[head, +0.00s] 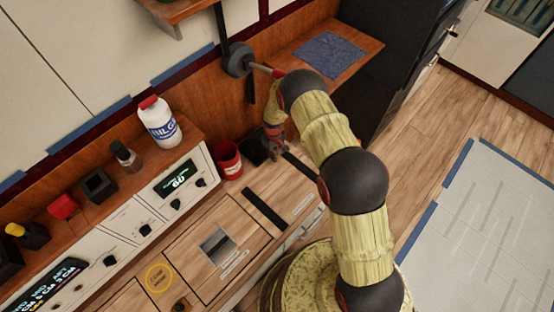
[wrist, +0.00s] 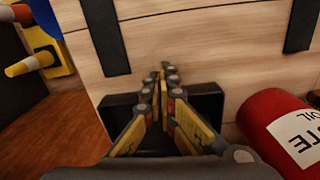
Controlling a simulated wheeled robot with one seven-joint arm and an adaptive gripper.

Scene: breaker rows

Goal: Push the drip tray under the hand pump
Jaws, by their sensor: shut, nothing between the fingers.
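The drip tray (head: 253,150) is a small dark box on the wooden counter, just right of the red can and partly hidden by my gripper. In the wrist view the black tray (wrist: 207,104) lies behind and around my fingers. My gripper (head: 272,143) points down at the tray, its fingers (wrist: 163,84) shut together and empty. Whether they touch the tray I cannot tell. What looks like the hand pump (head: 238,61) is a dark grey round body on the wooden back panel, with a handle to the right and a black part hanging below. The tray is well below it in the picture.
A red can (head: 228,160), labelled in the wrist view (wrist: 289,132), stands close beside the tray. Black strips (head: 264,209) mark the counter. A white bottle (head: 159,122) stands on the ledge at left. A blue cloth (head: 330,54) lies on the wooden shelf at right.

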